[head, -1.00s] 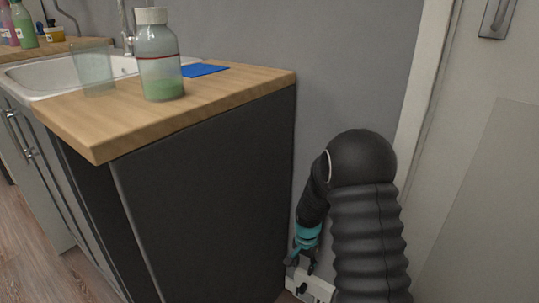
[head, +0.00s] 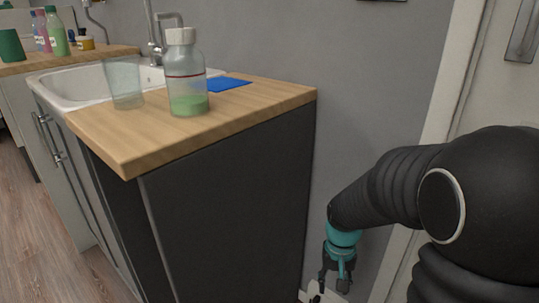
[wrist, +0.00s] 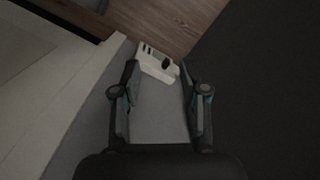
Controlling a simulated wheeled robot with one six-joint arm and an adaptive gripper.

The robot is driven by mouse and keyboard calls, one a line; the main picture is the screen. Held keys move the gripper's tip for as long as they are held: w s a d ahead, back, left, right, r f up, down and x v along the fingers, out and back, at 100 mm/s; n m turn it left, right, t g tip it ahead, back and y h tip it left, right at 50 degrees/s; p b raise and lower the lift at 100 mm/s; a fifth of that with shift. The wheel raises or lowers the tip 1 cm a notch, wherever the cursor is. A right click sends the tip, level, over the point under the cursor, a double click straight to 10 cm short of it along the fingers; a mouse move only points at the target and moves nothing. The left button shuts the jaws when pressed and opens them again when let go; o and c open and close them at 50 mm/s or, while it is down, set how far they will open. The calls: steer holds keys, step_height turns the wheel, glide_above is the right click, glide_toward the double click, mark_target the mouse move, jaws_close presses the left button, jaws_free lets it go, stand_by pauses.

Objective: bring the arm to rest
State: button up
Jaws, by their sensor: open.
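My gripper (head: 337,272) hangs low beside the dark end panel of the counter, below the worktop level, with its fingers pointing down. In the wrist view my gripper (wrist: 162,82) has its two fingers spread apart. Nothing is between them. My arm is black with a teal band near the gripper and bends down from the right in the head view.
The wooden worktop (head: 135,155) carries a bottle with green contents (head: 188,75), a clear cup (head: 125,84), a blue cloth or pad (head: 228,84) and a sink (head: 75,84). A white socket-like item (wrist: 156,62) lies low near the wall. A door (head: 510,90) is at right.

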steer(key=s+r+t+p, duration=0.2)
steer(key=s+r, duration=0.2)
steer(key=r, duration=0.4)
steer(key=s+r+n+t+p, duration=0.1)
steer(key=s+r+t, duration=0.1)
steer(key=s+r, duration=0.3)
steer(key=s+r+t+p, duration=0.2)
steer(key=s+r, duration=0.2)
steer(key=r, duration=0.7)
steer(key=shift+s+p, duration=0.35)
